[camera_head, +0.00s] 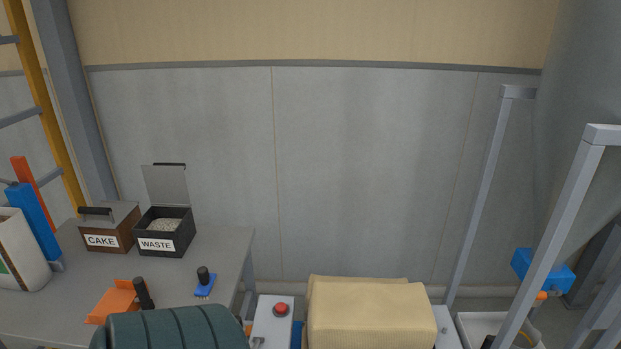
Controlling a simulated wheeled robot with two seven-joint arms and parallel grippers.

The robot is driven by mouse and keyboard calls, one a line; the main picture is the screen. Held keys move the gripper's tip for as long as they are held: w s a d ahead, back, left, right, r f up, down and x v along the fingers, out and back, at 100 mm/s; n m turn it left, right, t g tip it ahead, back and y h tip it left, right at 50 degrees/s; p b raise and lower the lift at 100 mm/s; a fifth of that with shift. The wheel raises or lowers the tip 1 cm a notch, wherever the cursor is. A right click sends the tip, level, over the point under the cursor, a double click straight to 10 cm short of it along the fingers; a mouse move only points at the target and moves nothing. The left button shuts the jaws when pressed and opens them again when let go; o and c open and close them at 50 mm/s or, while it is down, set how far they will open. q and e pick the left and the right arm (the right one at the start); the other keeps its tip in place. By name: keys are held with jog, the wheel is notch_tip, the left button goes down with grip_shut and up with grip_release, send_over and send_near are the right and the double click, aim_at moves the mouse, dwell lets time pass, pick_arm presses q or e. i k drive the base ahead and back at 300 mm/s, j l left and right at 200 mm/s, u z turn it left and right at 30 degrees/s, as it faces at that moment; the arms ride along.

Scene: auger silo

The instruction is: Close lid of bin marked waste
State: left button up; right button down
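The bin marked WASTE (175,242) is a dark box with a white label, standing at the back of the grey table on the left. Its grey lid (166,185) stands open, upright at the bin's rear edge, with a dark handle strip along the top. Pale granular material (165,225) shows inside the bin. A brown bin marked CAKE (112,235) stands just left of it, with its lid shut and a dark handle on top. Neither of my grippers shows in the head view.
The grey table (222,258) also holds an orange scoop (115,299) with a black handle, a blue brush (205,287) and a white sack (20,255). A dark green ribbed cylinder (175,330) is in front. Yellowish sacks (370,315) lie right of the table.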

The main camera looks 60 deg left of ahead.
aim_at(166, 184)
jog(key=u, duration=2.8)
jog(key=i+j+u, duration=0.15)
jog(key=i+j, duration=0.25)
jog(key=j, duration=0.15)
jog(key=i+j+u, duration=0.15)
jog(key=i+j, duration=0.25)
jog(key=j, duration=0.1)
